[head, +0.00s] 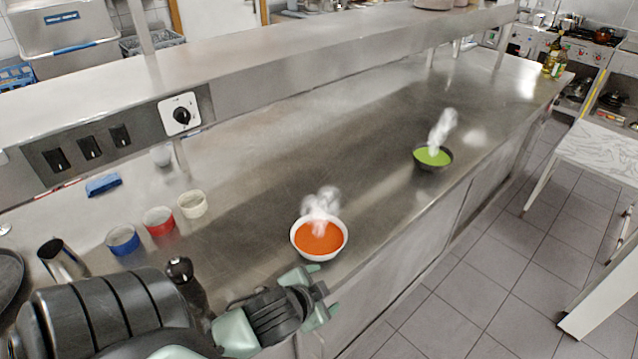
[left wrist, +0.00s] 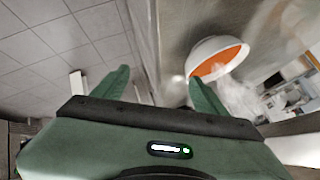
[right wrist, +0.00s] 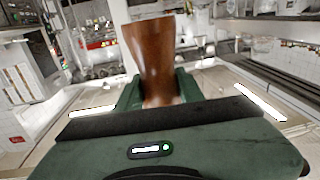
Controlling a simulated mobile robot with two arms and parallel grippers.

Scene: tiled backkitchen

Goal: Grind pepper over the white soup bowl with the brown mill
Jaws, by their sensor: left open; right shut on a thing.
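The white soup bowl (head: 342,250) holds orange soup and steams near the front edge of the steel counter. It also shows upside down in the left wrist view (left wrist: 232,44). My left gripper (head: 322,293) is open and empty just in front of the bowl, apart from it. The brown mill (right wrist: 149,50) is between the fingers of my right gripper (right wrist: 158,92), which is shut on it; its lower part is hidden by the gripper. The right gripper and brown mill do not show in the head view.
A black mill (head: 181,272) stands behind my left arm. A dark bowl of green soup (head: 433,167) steams further right. Blue (head: 123,248), red (head: 159,229) and cream (head: 193,213) ramekins and a metal jug (head: 62,260) stand at left. An overhead shelf (head: 300,70) spans the counter.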

